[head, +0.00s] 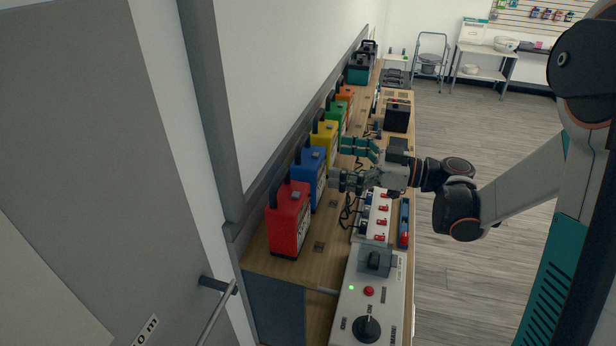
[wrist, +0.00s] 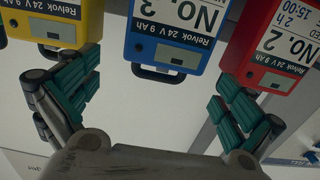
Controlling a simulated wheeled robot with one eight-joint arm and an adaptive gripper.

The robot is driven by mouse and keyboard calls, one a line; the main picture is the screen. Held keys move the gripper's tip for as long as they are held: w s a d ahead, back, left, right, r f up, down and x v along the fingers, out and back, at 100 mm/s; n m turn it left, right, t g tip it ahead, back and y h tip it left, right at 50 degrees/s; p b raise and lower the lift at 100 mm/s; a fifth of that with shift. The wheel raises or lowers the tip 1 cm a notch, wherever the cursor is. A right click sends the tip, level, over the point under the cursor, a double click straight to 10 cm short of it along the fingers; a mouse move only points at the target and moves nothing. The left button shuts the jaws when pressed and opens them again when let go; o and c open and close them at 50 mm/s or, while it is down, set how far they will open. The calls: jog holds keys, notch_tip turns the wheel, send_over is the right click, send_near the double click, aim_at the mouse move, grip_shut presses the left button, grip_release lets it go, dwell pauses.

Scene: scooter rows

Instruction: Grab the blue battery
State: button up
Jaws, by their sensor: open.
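The blue battery (head: 308,181) stands upright on the wooden bench, between the red and yellow batteries. In the wrist view the blue battery (wrist: 178,38) is upside down at the top centre, marked No. 3, with its dark handle pointing down the picture. My gripper (head: 342,164) is open and empty, just right of the blue battery in the head view. In the wrist view my gripper's (wrist: 158,75) fingers are spread to either side of the blue battery's handle. A gap seems to remain between the fingers and the battery; exact depth is hard to tell.
The red battery (head: 289,222) and yellow battery (head: 326,143) flank the blue one closely. Green (head: 337,116) and orange (head: 345,96) batteries follow behind. A wall runs along the left. A control box (head: 371,300) and switch panel (head: 376,214) lie on the bench's right side.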

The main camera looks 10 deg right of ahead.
aim_at(309, 156)
jog(key=shift+x, duration=3.4)
jog(key=shift+s, duration=0.2)
jog(key=shift+a, duration=0.1)
jog(key=shift+c, duration=0.2)
jog(key=c, duration=1.9)
jog(key=shift+c, duration=0.4)
jog(key=shift+r, duration=0.2)
